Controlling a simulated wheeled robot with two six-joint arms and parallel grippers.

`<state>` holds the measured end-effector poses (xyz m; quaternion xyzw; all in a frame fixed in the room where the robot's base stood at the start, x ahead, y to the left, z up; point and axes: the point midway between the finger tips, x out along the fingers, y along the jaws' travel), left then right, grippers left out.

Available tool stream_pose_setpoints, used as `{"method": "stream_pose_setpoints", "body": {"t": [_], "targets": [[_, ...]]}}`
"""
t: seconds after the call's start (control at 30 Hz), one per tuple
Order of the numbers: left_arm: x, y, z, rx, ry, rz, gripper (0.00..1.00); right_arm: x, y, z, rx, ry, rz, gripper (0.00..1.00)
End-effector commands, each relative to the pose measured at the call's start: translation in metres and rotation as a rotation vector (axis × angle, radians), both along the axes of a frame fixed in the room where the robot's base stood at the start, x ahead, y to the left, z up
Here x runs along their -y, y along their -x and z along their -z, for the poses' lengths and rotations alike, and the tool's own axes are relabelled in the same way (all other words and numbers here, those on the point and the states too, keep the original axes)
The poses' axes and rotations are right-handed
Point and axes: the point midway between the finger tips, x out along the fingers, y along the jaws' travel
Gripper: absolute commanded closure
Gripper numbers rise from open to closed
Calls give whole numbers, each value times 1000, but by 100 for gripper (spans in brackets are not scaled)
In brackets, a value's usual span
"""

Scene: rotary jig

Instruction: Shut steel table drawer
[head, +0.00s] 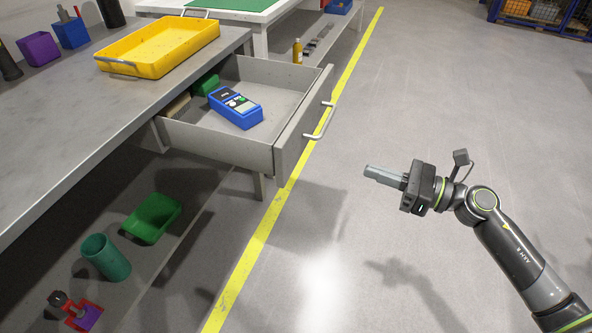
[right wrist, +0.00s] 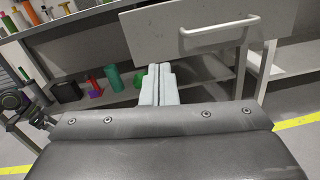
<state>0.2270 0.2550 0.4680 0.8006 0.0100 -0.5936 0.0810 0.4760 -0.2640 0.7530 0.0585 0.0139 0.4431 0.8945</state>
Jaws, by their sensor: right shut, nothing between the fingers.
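The grey steel table (head: 60,145) stands at the left in the head view. Its drawer (head: 290,135) is pulled out to the right, with a metal bar handle (head: 320,121) on its front. A blue device with a display (head: 236,107) and a green item (head: 206,84) lie inside. My right gripper (head: 369,171) is shut and empty, to the right of the drawer front and apart from it, over the floor. In the right wrist view the drawer front (right wrist: 150,35) and handle (right wrist: 210,31) show beyond the fingertips (right wrist: 160,70). My left gripper is not in view.
A yellow tray (head: 160,47) sits on the tabletop near the drawer. A lower shelf holds a green bin (head: 152,218), a green cup (head: 105,257) and a red-purple item (head: 82,316). The floor right of the yellow line (head: 237,273) is clear.

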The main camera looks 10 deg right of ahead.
Motion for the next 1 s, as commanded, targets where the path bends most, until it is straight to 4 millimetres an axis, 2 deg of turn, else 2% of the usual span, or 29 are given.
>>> {"method": "stream_pose_setpoints", "body": {"t": [0.1, 0.27, 0.47, 1.0], "targets": [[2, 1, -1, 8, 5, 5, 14, -10, 9, 3, 65, 74, -47, 100], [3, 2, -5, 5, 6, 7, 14, -16, 9, 0, 85, 94, -60, 100], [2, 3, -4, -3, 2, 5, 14, -33, -3, -2, 84, 87, -58, 100], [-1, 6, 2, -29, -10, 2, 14, -97, -46, -1, 79, 85, -58, 100]]}}
